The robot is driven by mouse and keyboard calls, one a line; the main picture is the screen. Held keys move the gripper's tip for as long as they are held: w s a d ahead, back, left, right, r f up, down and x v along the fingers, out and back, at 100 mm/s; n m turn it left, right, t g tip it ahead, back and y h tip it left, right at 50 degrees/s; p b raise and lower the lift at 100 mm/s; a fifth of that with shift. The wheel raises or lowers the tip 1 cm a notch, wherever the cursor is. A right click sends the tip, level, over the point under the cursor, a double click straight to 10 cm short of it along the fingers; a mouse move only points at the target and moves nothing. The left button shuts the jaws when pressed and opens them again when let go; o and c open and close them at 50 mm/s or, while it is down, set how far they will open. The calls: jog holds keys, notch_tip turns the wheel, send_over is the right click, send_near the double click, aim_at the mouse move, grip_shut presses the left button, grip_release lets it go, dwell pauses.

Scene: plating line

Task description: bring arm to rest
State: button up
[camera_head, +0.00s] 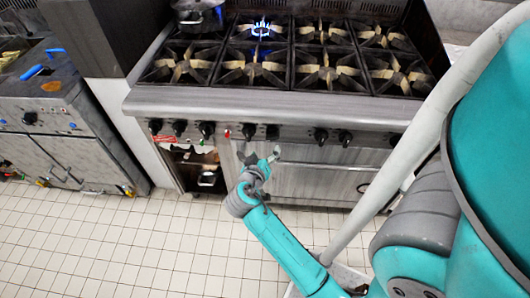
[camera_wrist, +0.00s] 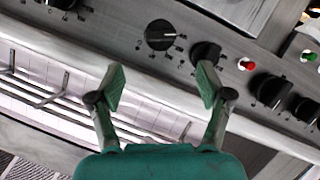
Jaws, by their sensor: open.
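My gripper (camera_head: 262,155) is in front of the stove's control panel in the head view, above the tiled floor. In the wrist view my gripper (camera_wrist: 160,88) shows two green fingers spread apart with nothing between them. Beyond the fingers is the panel with black knobs (camera_wrist: 160,35). I cannot tell the exact gap between the fingertips and the panel. My teal arm runs from the lower right of the head view up to the gripper.
The stove (camera_head: 260,108) has several burners, and a blue flame (camera_head: 261,28) burns on a back one. A dark pot (camera_head: 199,14) sits at the back left. A second appliance (camera_head: 60,120) stands at the left. The tiled floor (camera_head: 110,240) at lower left is clear.

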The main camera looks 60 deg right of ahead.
dwell(0.4)
jog(key=s+a+f+n+t+y, duration=0.2)
jog(key=s+a+n+t+y, duration=0.1)
jog(key=a, duration=0.4)
jog(key=s+a+f+n+t+y, duration=0.2)
jog(key=s+a+n+y, duration=0.1)
jog(key=a, duration=0.4)
jog(key=s+a+f+n+t+y, duration=0.2)
jog(key=s+a+f+t+y, duration=0.1)
jog(key=a, duration=0.4)
jog(key=s+a+r+n+t+y, duration=0.2)
jog(key=s+a+r+t+y, duration=0.1)
jog(key=s+a+r, duration=0.6)
jog(key=s+r+y, duration=0.1)
jog(key=s+r, duration=0.3)
jog(key=shift+a+t+y, duration=0.25)
jog(key=shift+t+y, duration=0.05)
jog(key=shift+t, duration=0.1)
jog(key=shift+r, duration=0.1)
